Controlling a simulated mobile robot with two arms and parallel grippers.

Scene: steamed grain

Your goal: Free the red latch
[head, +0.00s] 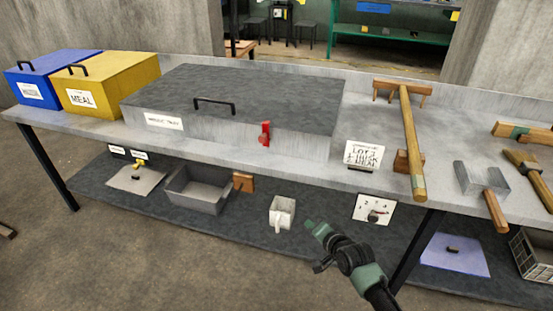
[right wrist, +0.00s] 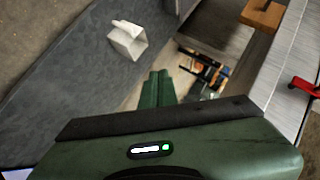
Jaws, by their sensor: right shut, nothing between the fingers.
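The red latch (head: 265,134) is on the front face of the large grey lidded box (head: 235,95), toward its right end. It also shows at the right edge of the right wrist view (right wrist: 303,86). My right gripper (head: 312,226) is below and to the right of the latch, in front of the lower shelf and apart from the latch. In the right wrist view its green fingers (right wrist: 158,86) are together with nothing between them. My left gripper is in neither view.
A white cup (head: 282,212) and a grey bin (head: 196,190) stand on the lower shelf. Blue (head: 45,78) and yellow (head: 105,82) boxes sit left of the grey box. A long-handled wooden tool (head: 411,140) and a sign (head: 363,155) are to its right.

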